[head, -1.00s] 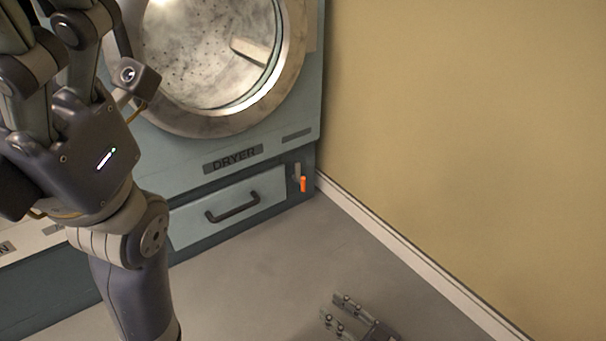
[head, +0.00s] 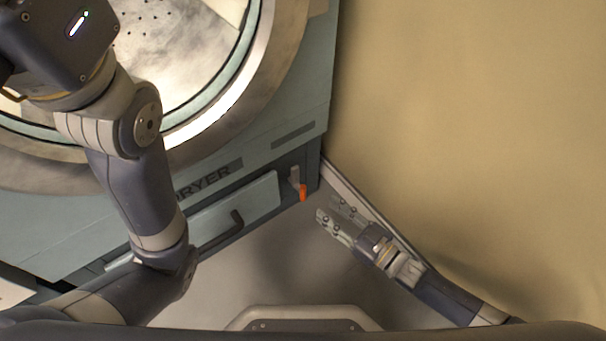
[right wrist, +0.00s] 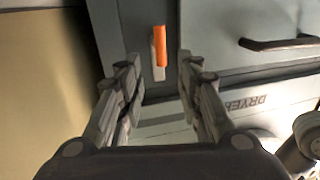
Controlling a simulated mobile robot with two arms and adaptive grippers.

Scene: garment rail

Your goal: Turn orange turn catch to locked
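The orange turn catch (head: 303,192) is on the lower right front of the dryer, beside the drawer, with a grey plate (head: 294,176) at it. In the right wrist view the orange catch (right wrist: 160,46) hangs beyond the fingertips, in line with the gap between them. My right gripper (head: 330,208) is open and empty, just to the lower right of the catch in the head view. The right wrist view shows its two fingers (right wrist: 158,75) apart, not touching the catch. My left arm crosses the left side of the head view; its fingers are out of the picture.
The drawer (head: 240,205) with a dark bar handle (head: 222,232) is left of the catch. The dryer's round door (head: 190,80) is above. A yellow wall (head: 460,130) with a pale skirting board stands close on the right. Floor (head: 290,260) shows clear in front.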

